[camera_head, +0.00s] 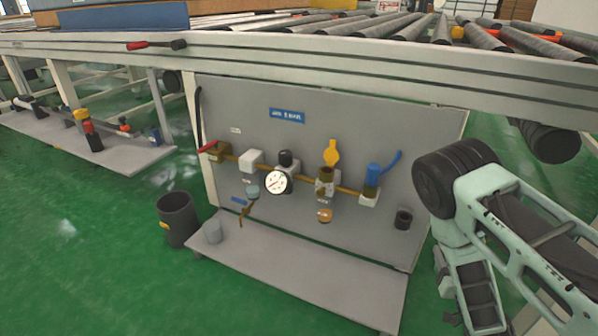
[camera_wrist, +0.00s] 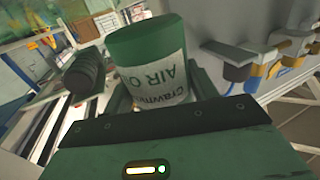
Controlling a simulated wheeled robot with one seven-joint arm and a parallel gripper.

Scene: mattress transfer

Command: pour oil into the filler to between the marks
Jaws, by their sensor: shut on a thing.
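A green oil bottle (camera_wrist: 147,45) with a white label reading "AIR OIL" fills the middle of the wrist view. The label's letters look upside down there. My gripper (camera_wrist: 158,88) is shut on this bottle, with a finger on each side. The bottle's opening and any oil inside cannot be seen. In the head view, the filler appears to be the brass fitting (camera_head: 327,175) on the grey panel, with a yellow cap (camera_head: 332,152) above it. An amber bowl (camera_head: 325,215) hangs below. Its marks are too small to read. My gripper and the bottle are outside the head view.
A round gauge (camera_head: 277,182) and a blue-topped valve (camera_head: 373,174) flank the filler. The conveyor's rail (camera_head: 330,56) runs above the panel.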

